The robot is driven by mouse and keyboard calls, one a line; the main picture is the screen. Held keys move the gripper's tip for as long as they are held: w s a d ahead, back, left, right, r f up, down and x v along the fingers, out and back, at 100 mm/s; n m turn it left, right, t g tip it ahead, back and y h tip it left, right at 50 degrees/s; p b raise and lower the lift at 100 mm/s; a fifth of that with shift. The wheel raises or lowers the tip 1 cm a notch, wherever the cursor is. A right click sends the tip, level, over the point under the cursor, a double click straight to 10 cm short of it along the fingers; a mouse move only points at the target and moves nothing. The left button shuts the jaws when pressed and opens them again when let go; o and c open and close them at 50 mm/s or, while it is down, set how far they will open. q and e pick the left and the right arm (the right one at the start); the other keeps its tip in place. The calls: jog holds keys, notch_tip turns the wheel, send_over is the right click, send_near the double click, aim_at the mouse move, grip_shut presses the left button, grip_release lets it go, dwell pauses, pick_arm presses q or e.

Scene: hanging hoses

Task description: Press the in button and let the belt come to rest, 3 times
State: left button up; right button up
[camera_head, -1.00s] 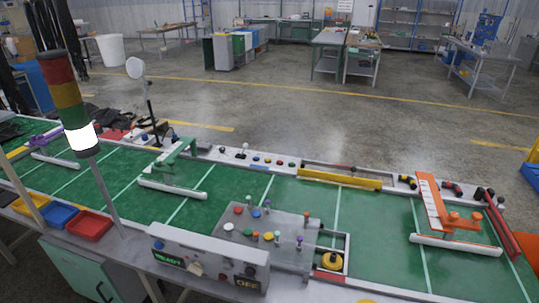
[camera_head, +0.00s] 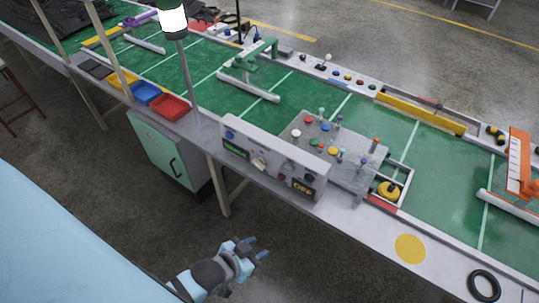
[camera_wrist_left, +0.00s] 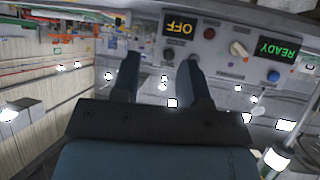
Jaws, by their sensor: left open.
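The control panel (camera_head: 262,150) stands on the near edge of the belt table. It carries a blue button (camera_head: 229,134), a green READY display, a selector knob (camera_head: 259,163), small red and dark buttons and an OFF display (camera_head: 303,188). The labels are too small to read, so I cannot tell which is the in button. The green belt (camera_head: 250,105) lies behind the panel. My left gripper (camera_head: 256,249) is open and empty, in front of and below the panel. In the left wrist view its fingers (camera_wrist_left: 160,78) point toward the panel (camera_wrist_left: 215,45), which appears upside down. My right gripper is not visible.
A signal pole (camera_head: 186,75) with a lit white lamp (camera_head: 173,20) rises beside the panel. Red, blue and yellow trays (camera_head: 170,107) lie left of it. A grey plate with knobs (camera_head: 325,140) lies behind the panel. Open floor lies below the table edge.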

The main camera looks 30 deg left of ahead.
pick_arm(q)
grip_shut()
jog(key=shift+s, duration=0.1)
dwell(1.6)
